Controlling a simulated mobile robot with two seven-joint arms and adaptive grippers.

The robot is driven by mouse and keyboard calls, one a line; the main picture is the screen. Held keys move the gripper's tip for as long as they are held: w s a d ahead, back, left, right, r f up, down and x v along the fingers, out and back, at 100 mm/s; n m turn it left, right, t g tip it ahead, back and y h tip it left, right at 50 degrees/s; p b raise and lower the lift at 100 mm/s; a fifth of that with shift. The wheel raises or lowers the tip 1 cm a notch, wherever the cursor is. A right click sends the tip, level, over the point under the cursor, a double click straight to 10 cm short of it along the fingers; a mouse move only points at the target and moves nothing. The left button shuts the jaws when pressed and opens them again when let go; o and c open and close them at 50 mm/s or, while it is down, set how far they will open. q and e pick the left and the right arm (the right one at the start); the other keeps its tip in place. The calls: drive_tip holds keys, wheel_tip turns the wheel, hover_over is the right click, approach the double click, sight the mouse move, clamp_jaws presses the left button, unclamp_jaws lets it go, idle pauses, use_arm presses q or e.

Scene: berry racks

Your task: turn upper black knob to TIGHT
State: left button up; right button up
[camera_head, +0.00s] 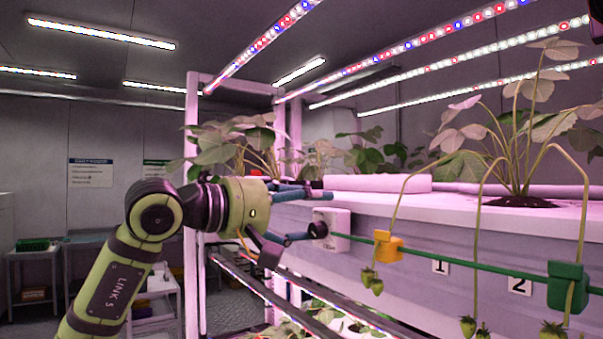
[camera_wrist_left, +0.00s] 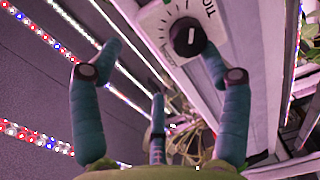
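The black knob (camera_head: 318,229) sits on a white dial plate (camera_head: 335,222) at the left end of the white rack trough. In the left wrist view the knob (camera_wrist_left: 188,37) shows a white pointer line, with tick marks and partly cut-off lettering on the plate (camera_wrist_left: 155,28). My left gripper (camera_head: 308,212) is in front of the plate, its blue fingers spread. In the head view one finger lies over the plate's top and another ends close to the knob; contact cannot be told. In the wrist view the fingers (camera_wrist_left: 160,60) are apart, with the knob near the right fingertip. My right gripper is not in view.
A green line runs right from the plate, carrying a yellow clip (camera_head: 383,247) and a green clip (camera_head: 567,286) with hanging strawberries. Strawberry plants (camera_head: 520,130) stand on the trough. A lower tier (camera_head: 300,325) lies below. Open floor and tables are at left.

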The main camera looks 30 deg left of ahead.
use_arm(q)
wheel_tip(320, 180, up, 7)
drive_tip(key=s+d, duration=0.1)
drive_tip(key=s, duration=0.1)
drive_tip(key=n+b, duration=0.5)
drive_tip(key=n, duration=1.4)
approach(312, 233)
drive_tip(key=w, duration=0.2)
drive_tip(key=p+x, duration=0.1)
drive_tip(key=x, duration=0.2)
drive_tip(key=p+x, duration=0.2)
drive_tip(key=x, duration=0.1)
drive_tip(key=shift+s+d+r, duration=0.1)
drive_tip(key=shift+d+r, duration=0.05)
drive_tip(key=shift+d, duration=0.25)
drive_tip(key=shift+w+d, duration=0.2)
drive_tip(key=shift+w, duration=0.25)
drive_tip(key=shift+c, duration=0.4)
clamp_jaws()
